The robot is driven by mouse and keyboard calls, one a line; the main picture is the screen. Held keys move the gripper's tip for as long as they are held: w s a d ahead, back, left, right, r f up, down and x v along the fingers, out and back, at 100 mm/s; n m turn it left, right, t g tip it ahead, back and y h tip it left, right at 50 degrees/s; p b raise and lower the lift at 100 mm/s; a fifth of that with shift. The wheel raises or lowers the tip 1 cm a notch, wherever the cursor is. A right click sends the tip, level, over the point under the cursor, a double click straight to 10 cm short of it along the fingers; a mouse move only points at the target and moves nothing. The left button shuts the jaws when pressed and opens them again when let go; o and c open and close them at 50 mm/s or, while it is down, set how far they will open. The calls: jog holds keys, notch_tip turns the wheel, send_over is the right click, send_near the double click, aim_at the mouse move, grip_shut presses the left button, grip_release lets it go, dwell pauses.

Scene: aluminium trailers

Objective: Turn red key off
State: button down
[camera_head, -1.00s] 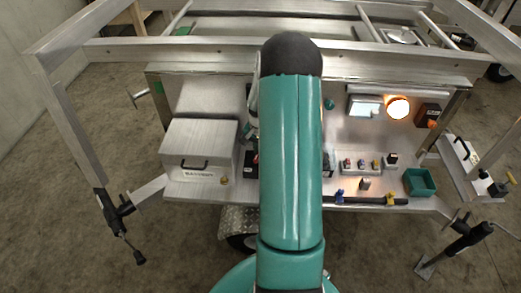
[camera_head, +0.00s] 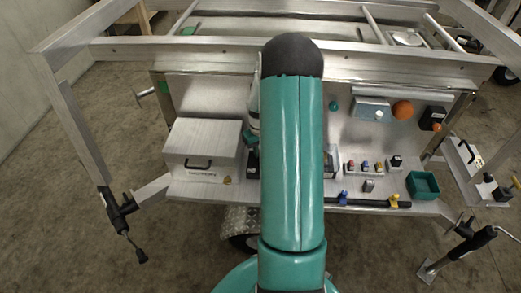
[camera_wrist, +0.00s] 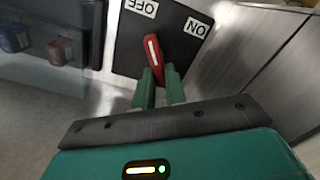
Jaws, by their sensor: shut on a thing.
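The red key (camera_wrist: 153,55) sits on a black plate (camera_wrist: 130,45) in the wrist view. The plate bears an OFF label (camera_wrist: 143,7) and an ON label (camera_wrist: 196,27). The key's white stripe points roughly toward OFF. My gripper (camera_wrist: 160,82) is shut on the red key, with its two green fingers on either side of the key's near end. In the head view my arm hides the gripper and the key.
A metal box (camera_head: 202,148) stands left on the trailer shelf. To the right are an unlit orange lamp (camera_head: 402,110), a small display panel (camera_head: 371,107), several coloured switches (camera_head: 365,167) and a green bin (camera_head: 423,185). Red (camera_wrist: 61,51) and blue (camera_wrist: 15,39) parts show left in the wrist view.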

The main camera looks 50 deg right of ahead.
jog(key=shift+a+n, duration=0.1)
jog(key=shift+n, duration=1)
jog(key=c, duration=1.4)
grip_release()
jog(key=shift+c, duration=0.2)
notch_tip(320, 180, up, 14)
jog(key=shift+a, duration=0.1)
